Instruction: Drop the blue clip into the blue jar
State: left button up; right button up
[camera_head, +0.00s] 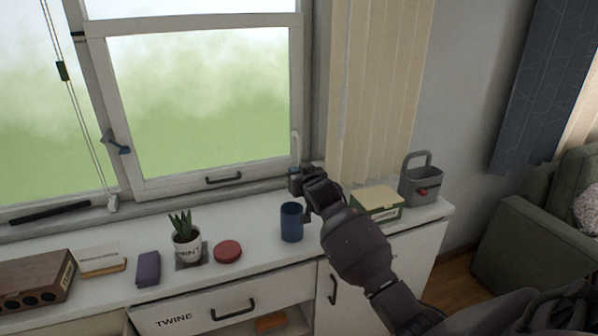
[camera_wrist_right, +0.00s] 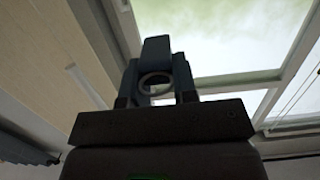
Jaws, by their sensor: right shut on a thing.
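The blue jar (camera_head: 291,223) stands upright on the white cabinet top below the window. My right gripper (camera_head: 298,180) is above the jar, near the window sill, apart from the jar. It is shut on a small dark thing, which I take to be the blue clip; in the right wrist view the clip (camera_wrist_right: 155,77) shows as a ring shape between the fingers (camera_wrist_right: 157,85). Its colour is hard to tell in this light. The inside of the jar is hidden. My left gripper is not in view.
A green-and-cream box (camera_head: 377,204) and a grey caddy (camera_head: 421,184) stand to the right. To the left are a red disc (camera_head: 228,251), a potted plant (camera_head: 187,245), a purple block (camera_head: 148,268) and a wooden box (camera_head: 38,283). The drawer labelled TWINE (camera_head: 205,312) is partly open.

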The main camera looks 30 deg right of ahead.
jog(key=shift+f+b, duration=0.75)
jog(key=shift+f, duration=1.85)
jog(key=o, duration=0.7)
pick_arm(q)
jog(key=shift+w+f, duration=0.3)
pick_arm(e)
jog(key=o, duration=0.3)
jog(key=shift+o, duration=0.2)
jog(key=shift+s, duration=0.1)
pick_arm(q)
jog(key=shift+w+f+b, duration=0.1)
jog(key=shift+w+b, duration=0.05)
jog(key=shift+b, duration=0.15)
pick_arm(e)
jog(key=v, duration=1)
jog(key=shift+s+a, duration=0.2)
jog(key=shift+s, duration=0.2)
